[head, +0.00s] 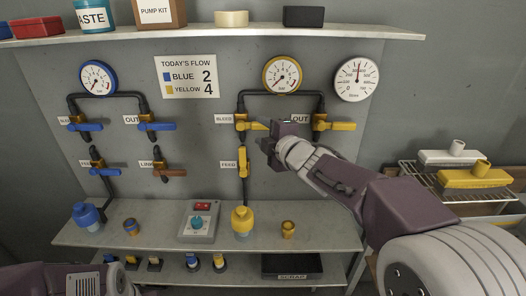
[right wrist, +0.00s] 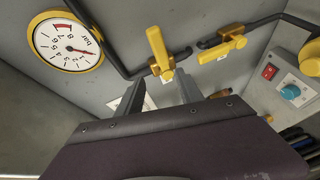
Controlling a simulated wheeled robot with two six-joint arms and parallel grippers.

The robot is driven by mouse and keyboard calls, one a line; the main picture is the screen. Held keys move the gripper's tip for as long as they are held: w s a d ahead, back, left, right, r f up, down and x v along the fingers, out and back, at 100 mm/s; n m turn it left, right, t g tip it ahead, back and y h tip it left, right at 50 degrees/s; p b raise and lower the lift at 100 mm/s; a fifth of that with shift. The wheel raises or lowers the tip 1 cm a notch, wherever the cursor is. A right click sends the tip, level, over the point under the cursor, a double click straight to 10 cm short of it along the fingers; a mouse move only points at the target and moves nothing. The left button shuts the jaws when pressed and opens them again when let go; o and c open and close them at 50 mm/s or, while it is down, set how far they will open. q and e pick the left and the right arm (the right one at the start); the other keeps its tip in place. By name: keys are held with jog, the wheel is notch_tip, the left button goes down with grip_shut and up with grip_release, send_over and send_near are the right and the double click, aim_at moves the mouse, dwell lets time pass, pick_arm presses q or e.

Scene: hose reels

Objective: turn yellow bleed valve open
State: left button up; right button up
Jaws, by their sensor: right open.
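The yellow bleed valve (head: 253,126) sits on the wall panel beside its BLEED label, below the yellow-rimmed gauge. Its yellow handle points sideways to the right, across the vertical pipe. In the right wrist view the valve's handle (right wrist: 159,48) shows beyond the fingertips. My right gripper (head: 268,146) is open and empty, just right of and below the bleed handle. Its two fingers (right wrist: 160,92) reach toward the valve, with the handle ahead of the gap. I see no clear contact. My left gripper is not in view; only part of my left arm shows at the lower left.
The yellow feed valve (head: 243,169) lies below, its handle along the pipe. The yellow out valve (head: 334,125) is close on the right. Blue valves (head: 85,126) are at left. A control box (head: 199,221) and a yellow fitting (head: 242,221) stand on the shelf below.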

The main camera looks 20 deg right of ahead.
aim_at(263, 129)
pick_arm(q)
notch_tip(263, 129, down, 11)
jog(key=b, duration=0.7)
pick_arm(e)
jog(key=d+f+t, duration=0.1)
jog(key=s+d+f+n+t, duration=0.1)
jog(key=d, duration=0.1)
jog(key=shift+d+f+h, duration=0.15)
jog(key=shift+f+h, duration=0.05)
jog(key=shift+h, duration=0.2)
jog(key=w, duration=0.6)
jog(key=w+a+b, duration=0.1)
jog(key=w, duration=0.2)
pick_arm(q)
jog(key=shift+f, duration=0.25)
pick_arm(e)
jog(key=shift+s, duration=0.1)
grip_shut()
